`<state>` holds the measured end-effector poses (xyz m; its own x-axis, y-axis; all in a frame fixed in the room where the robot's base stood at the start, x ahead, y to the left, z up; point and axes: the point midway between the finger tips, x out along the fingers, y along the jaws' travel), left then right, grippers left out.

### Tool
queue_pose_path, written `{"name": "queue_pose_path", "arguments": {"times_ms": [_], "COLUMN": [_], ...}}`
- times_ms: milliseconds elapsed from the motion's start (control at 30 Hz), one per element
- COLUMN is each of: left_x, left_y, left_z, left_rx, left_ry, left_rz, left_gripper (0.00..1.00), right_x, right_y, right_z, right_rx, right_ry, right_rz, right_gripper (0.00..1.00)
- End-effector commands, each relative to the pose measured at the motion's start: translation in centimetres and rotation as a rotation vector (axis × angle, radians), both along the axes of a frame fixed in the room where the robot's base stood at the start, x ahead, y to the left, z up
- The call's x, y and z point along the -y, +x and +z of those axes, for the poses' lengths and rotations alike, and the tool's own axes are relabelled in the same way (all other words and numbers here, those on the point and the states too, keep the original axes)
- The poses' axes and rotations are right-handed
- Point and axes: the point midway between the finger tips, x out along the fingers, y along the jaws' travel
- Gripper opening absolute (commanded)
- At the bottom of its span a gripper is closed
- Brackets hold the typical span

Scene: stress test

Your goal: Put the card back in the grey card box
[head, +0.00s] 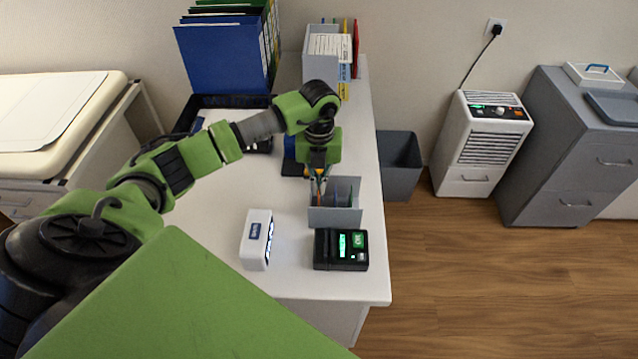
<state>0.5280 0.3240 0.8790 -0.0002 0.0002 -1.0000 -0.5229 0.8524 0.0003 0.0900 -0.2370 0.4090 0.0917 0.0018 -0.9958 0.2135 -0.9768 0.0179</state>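The grey card box (335,217) stands on the white desk, near its right edge. Several thin coloured cards or dividers stand upright inside it, green and blue among them. My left gripper (320,182) points down at the back left part of the box, with its fingertips at about rim height. Small yellow and teal bits show around the fingertips. I cannot tell whether they are a card or finger parts, or whether the fingers are closed. My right gripper is not in view.
On the desk (290,285), a white device (257,240) and a black terminal with a green display (341,250) stand in front of the box. Blue binders (222,58) and a grey file holder (321,50) are at the back. A grey bin (399,170) stands right of the desk.

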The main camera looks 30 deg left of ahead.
Motion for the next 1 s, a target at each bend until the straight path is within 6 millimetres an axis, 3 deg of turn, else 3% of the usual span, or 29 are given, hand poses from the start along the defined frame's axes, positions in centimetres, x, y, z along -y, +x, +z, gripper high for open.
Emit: {"name": "queue_pose_path", "arguments": {"times_ms": [300,633,700,733,1000], "left_x": [0.0,0.0,0.0,0.0,0.0], "left_y": [0.0,0.0,0.0,0.0,0.0], "left_z": [-1.3,-1.3,-1.3,-1.3,-1.3], "left_rx": [0.000,0.000,0.000,0.000,0.000], "left_ry": [0.000,0.000,0.000,0.000,0.000], "left_rz": [0.000,0.000,0.000,0.000,0.000], "left_gripper": [0.00,0.00,0.19,0.24,0.24], "right_x": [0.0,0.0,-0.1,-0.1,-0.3], "right_y": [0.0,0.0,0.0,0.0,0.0], "right_z": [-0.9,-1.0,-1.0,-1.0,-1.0], "right_rx": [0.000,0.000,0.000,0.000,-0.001], "right_ry": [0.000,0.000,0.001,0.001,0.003], "right_rz": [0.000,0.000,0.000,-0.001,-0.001], "right_gripper": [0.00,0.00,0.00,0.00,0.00]}}
